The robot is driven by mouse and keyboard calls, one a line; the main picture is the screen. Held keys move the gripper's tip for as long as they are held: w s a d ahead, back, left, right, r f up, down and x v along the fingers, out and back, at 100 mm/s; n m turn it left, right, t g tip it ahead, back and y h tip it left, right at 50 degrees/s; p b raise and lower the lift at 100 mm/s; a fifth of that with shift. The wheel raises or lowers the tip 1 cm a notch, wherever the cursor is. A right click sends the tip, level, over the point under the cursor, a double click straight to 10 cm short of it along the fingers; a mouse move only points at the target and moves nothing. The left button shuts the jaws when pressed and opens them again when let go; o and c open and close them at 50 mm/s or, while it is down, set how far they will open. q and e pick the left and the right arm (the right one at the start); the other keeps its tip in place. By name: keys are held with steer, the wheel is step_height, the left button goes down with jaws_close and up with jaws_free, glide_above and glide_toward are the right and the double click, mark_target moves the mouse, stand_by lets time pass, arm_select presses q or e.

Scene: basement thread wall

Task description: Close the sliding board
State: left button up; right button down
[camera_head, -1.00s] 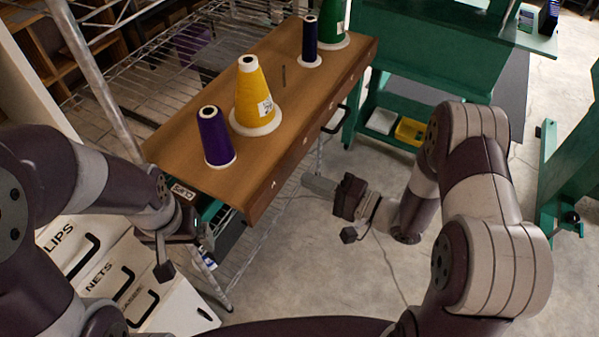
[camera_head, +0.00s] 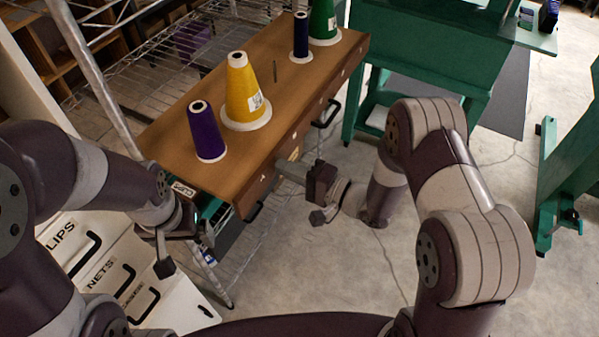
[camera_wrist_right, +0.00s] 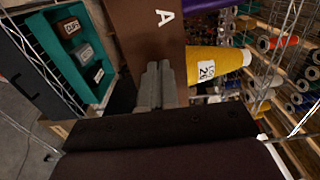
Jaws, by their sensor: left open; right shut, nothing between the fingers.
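The sliding board (camera_head: 225,110) is a brown wooden slab on a wire rack, with lettered marks along its front face. It carries a purple cone (camera_head: 207,132), a yellow cone (camera_head: 246,92), a dark blue cone (camera_head: 301,38) and a green cone (camera_head: 323,22), all upright. My right gripper (camera_head: 284,168) is shut and empty, its tips at the board's front face; in the right wrist view the closed fingers (camera_wrist_right: 157,85) meet the board (camera_wrist_right: 152,35) beside the letter A. Contact looks likely. My left gripper (camera_head: 183,240) is open near the rack's left front corner, partly hidden.
White labelled bins (camera_head: 110,270) stand at lower left. A teal tray (camera_wrist_right: 80,55) with small labelled boxes shows in the right wrist view. Black handles (camera_head: 328,112) sit below the board's front. A green machine stand (camera_head: 425,45) is behind right. The floor at lower right is open.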

steer(key=b+x, duration=0.3)
steer(key=x, duration=1.6)
steer(key=shift+w+a+r+b, duration=0.15)
steer(key=shift+w+a+b, duration=0.1)
steer(key=shift+w+b, duration=0.1)
steer(key=shift+r, duration=0.15)
steer(key=shift+s, duration=0.1)
